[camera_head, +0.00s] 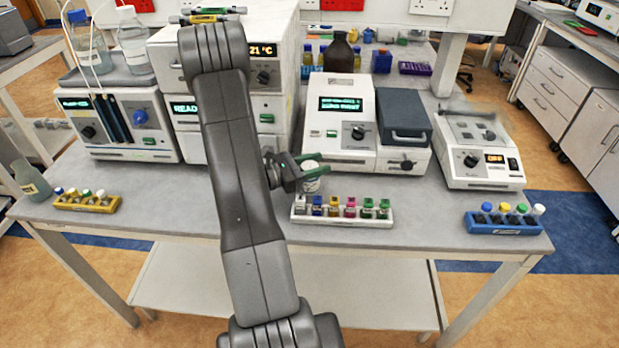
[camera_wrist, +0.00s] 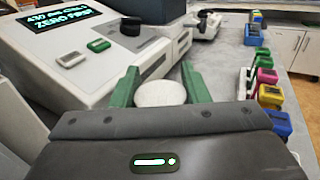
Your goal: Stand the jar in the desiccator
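The jar (camera_head: 311,184) is small and pale with a white lid, and it stands upright behind the coloured rack in the head view. Its round white lid (camera_wrist: 160,93) shows between my fingers in the wrist view. My gripper (camera_head: 316,164) has green fingers, one on each side of the jar; in the wrist view (camera_wrist: 160,88) both appear to touch it, so it looks shut on the jar. I cannot tell whether the jar's base touches the bench. I cannot make out a desiccator for certain; my arm hides part of the bench and instruments.
A photometer (camera_head: 345,155) stands close behind the jar. A rack of coloured cuvettes (camera_head: 342,217) is just in front. A white instrument (camera_head: 480,175) and a blue rack (camera_head: 503,228) stand at right, a yellow rack (camera_head: 87,205) at left. The bench (camera_head: 430,215) is bare between the right racks.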

